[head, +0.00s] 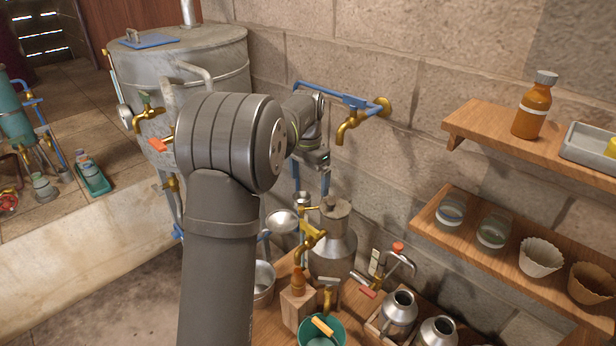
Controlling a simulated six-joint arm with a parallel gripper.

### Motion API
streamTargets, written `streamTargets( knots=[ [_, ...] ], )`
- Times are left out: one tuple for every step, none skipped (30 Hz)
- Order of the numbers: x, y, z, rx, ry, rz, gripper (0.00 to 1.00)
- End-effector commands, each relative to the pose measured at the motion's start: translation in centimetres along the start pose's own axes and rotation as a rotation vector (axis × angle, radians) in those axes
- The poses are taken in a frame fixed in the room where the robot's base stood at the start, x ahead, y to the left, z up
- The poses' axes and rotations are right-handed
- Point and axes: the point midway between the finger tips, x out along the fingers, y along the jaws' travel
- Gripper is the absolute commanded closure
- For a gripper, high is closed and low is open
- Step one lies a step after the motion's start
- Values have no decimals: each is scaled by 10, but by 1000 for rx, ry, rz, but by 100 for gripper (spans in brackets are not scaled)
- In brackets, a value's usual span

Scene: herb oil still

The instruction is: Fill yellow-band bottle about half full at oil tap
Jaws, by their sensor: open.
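A small amber bottle (298,281) stands upright on a wooden block (297,309). It is too small to tell a yellow band or a fill level. A brass tap (309,240) on the metal can (336,250) has its spout just above the bottle's mouth; I cannot tell whether oil runs. My gripper (319,163) is partly hidden behind my arm, above the can and apart from the bottle. It is open, and I see nothing held in it.
A teal bowl (308,337) and metal jugs (398,312) crowd the bench front. A red-handled tap (367,291) stands right of the can. A wall tap (348,128) juts out near my gripper. Shelves (470,235) at right hold jars and an amber bottle (533,106).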

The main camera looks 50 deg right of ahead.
Motion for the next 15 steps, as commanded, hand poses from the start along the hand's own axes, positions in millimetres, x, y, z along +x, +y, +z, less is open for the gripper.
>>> streamTargets(
  knots=[
    [1, 0, -3, -1, -14, -5, 5],
    [1, 0, -4, -3, -20, -6, 5],
    [4, 1, -4, -5, -25, -7, 5],
    [6, 0, -4, -6, -26, -7, 5],
    [8, 0, -4, -7, -26, -7, 5],
    [13, 0, -3, -7, -26, -7, 5],
    [17, 0, -3, -6, -27, -6, 5],
    [22, 0, -2, -6, -27, -6, 5],
    [29, 0, -2, -6, -26, -6, 5],
    [35, 0, -2, -6, -27, -5, 5],
    [41, 0, -2, -6, -27, -5, 5],
    [49, 0, -2, -6, -28, -5, 5],
    [55, 0, -2, -6, -27, -5, 5],
    [61, 0, -1, -6, -26, -6, 5],
    [69, 0, -1, -6, -26, -5, 5]
  ],
)
